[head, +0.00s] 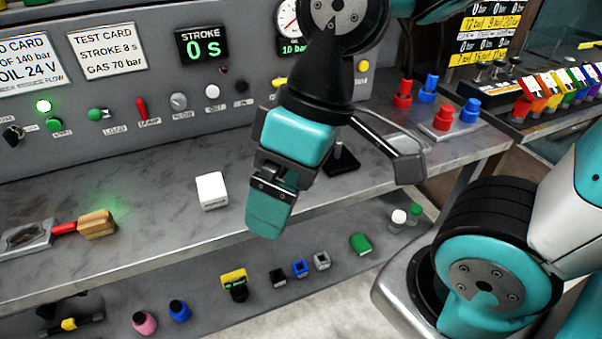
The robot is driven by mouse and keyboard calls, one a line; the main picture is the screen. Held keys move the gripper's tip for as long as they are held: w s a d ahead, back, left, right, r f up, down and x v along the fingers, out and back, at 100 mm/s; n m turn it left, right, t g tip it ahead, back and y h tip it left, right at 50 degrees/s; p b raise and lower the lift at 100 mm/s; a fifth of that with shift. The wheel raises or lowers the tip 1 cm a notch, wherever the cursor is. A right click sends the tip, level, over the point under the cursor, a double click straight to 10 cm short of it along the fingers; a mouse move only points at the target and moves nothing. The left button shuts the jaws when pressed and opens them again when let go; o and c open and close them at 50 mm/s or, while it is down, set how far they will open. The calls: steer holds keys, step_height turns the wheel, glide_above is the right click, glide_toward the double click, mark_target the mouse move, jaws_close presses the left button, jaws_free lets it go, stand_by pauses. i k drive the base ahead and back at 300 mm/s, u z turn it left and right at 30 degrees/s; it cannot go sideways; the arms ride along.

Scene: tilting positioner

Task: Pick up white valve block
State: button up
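The white valve block (212,191) lies on the grey bench top in the head view, left of my gripper. Its top and front faces show and nothing covers it. My gripper (268,208) hangs over the bench to the right of the block, with its teal end pointing down. A gap shows between the two in the picture. I see no object held. The fingers overlap from this side, so I cannot tell how far apart they are.
A wooden-handled brush-like tool (98,224) lies on the bench at left. The control panel (150,95) with knobs and a red lever stands behind. Red and blue fittings (443,117) stand at right. A lower shelf (205,315) holds several small parts. Bench between block and tool is clear.

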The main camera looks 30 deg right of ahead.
mark_target(212, 189)
steer(key=z, duration=0.35)
steer(key=k, duration=1.25)
steer(key=u, duration=0.85)
steer(key=i, duration=1.65)
steer(key=z, duration=0.35)
